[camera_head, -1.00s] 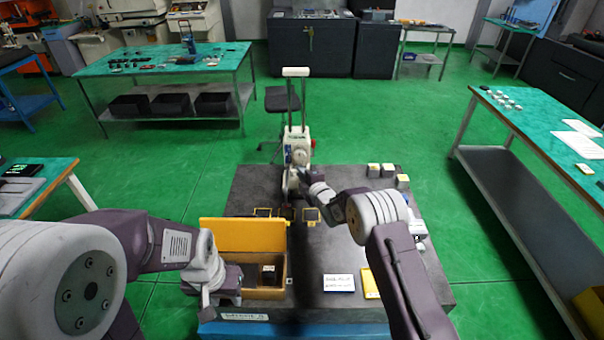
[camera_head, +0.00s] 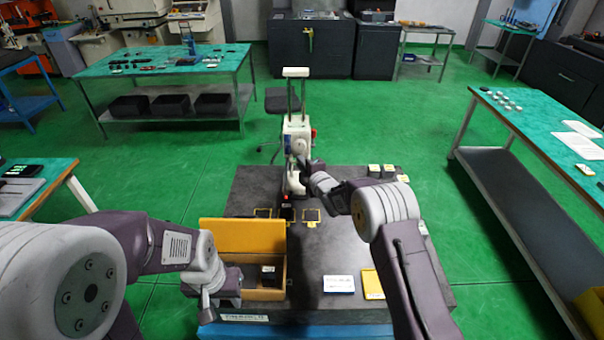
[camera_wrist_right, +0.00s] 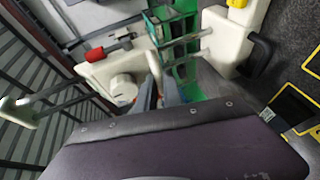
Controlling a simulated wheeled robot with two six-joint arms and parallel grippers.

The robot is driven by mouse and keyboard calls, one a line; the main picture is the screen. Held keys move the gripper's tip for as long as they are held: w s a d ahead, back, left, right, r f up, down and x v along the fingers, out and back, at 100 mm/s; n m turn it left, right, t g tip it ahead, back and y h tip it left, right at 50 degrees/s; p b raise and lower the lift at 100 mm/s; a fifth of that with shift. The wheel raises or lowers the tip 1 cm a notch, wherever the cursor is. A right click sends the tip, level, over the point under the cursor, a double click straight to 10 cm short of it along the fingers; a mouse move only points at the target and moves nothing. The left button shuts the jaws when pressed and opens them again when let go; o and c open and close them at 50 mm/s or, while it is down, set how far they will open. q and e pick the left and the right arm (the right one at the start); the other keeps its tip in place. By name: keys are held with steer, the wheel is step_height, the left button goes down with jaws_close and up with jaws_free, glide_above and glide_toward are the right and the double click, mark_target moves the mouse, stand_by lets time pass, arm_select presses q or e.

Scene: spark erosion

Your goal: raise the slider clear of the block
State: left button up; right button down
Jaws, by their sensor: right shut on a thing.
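The white slider (camera_head: 297,137) rides on two upright posts of a small machine, below a white top bar. In the right wrist view it is the white body (camera_wrist_right: 125,88) with a round knob and a red knob. My right gripper (camera_head: 302,166) is in front of it; its fingers (camera_wrist_right: 157,90) are shut on a part at the slider's front, largely hidden between them. A white lower block (camera_head: 293,183) stands under the slider; it also shows in the wrist view (camera_wrist_right: 235,42).
The yellow-lidded open box (camera_head: 268,294) holds a small dark piece. Yellow frames (camera_head: 311,215) are marked on the dark tabletop (camera_head: 345,250), with a dark red-topped item (camera_head: 286,210) at the middle one. Small pale-topped blocks (camera_head: 381,171) stand at the back right.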

steer(key=shift+r, duration=0.7)
steer(key=c, duration=1.5)
jaws_free()
steer(key=shift+s, duration=0.1)
steer(key=b+v, duration=0.3)
steer(key=v, duration=0.6)
